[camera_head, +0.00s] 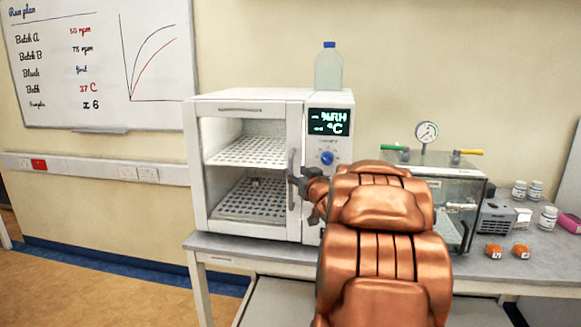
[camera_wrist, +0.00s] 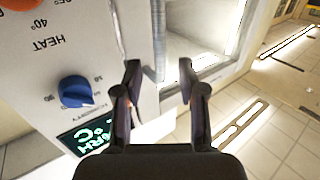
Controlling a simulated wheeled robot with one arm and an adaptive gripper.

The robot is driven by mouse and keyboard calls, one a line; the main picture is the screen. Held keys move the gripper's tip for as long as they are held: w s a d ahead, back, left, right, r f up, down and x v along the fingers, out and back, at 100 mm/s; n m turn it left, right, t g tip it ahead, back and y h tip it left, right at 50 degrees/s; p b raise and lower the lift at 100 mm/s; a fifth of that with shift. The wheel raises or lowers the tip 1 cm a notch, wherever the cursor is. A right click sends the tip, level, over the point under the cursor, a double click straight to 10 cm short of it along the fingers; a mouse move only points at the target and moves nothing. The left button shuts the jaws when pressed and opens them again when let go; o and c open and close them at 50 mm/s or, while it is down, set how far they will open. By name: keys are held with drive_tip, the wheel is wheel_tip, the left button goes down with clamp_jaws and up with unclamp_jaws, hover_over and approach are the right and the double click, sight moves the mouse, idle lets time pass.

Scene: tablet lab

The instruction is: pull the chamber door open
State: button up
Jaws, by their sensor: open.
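The white chamber (camera_head: 245,96) stands on the bench, with its display and blue knob on the right panel. Its door (camera_head: 199,170) has a white frame and a clear window showing two perforated shelves; it looks closed. The upright door handle (camera_head: 291,180) is on the door's right side. My gripper (camera_head: 303,190) is at the handle's height, just beside it, partly hidden by my copper arm. In the wrist view my gripper (camera_wrist: 158,78) has its fingers apart, facing the door's edge (camera_wrist: 158,35). I cannot tell whether the handle lies between them.
A clear bottle (camera_head: 328,68) stands on top of the chamber. A glass-fronted box with a gauge (camera_head: 427,131) stands close to the right, behind my arm. Small orange items (camera_head: 494,251) and white jars (camera_head: 548,217) are further right. The floor left of the bench is clear.

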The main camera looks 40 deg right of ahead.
sight(292, 169)
drive_tip(key=shift+p+x, duration=0.35)
drive_tip(key=shift+x, duration=2)
clamp_jaws()
